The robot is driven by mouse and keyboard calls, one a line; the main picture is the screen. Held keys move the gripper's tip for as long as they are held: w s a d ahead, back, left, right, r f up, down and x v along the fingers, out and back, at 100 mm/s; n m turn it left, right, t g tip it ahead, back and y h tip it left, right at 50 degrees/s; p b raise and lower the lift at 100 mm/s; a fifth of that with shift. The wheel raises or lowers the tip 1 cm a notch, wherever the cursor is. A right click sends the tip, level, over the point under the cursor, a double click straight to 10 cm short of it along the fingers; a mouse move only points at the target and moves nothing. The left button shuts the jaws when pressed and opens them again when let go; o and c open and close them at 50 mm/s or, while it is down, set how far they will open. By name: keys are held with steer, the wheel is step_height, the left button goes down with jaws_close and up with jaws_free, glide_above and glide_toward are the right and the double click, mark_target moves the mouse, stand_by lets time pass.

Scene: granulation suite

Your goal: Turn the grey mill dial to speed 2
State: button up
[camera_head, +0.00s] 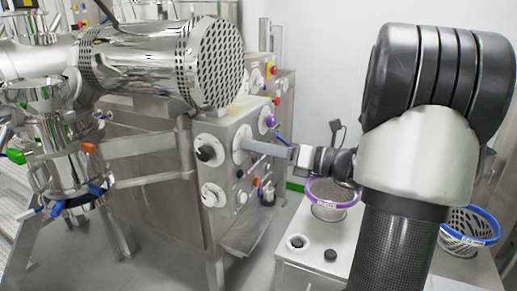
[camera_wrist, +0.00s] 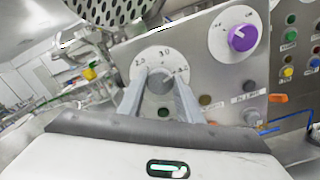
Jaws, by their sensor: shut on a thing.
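The grey mill dial (camera_wrist: 160,82) shows in the wrist view as a grey knob on a round white scale plate (camera_wrist: 152,61). Numbers that look like 2.5, 3.0 and 3.5 are readable along the plate's upper edge. My gripper (camera_wrist: 159,92) has one finger on each side of the knob and is shut on it. The fingers hide the lower part of the plate, and I cannot make out the knob's pointer. In the head view my gripper (camera_head: 250,146) reaches from the right to the steel panel, its fingers covering most of this dial.
A purple dial (camera_wrist: 242,37) sits up and right of the grey one. Black dials (camera_head: 207,153) are at the panel's left. Coloured buttons (camera_wrist: 290,33) lie further right. A purple-rimmed sieve (camera_head: 333,192) and a blue-rimmed sieve (camera_head: 470,232) stand on the bench below my arm.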

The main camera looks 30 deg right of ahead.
steer(key=shift+s+a+f+n+b, duration=0.1)
steer(key=shift+n+b, duration=4.4)
steer(key=shift+n, duration=0.65)
steer(key=shift+f+n+b, duration=0.1)
steer(key=shift+n+b, duration=4.35)
steer(key=shift+n, duration=0.7)
steer(key=shift+r, duration=0.1)
steer(key=o, duration=1)
steer(key=shift+o, duration=0.2)
steer(key=p+v, duration=0.2)
steer(key=v, duration=1.5)
steer(key=shift+s, duration=0.2)
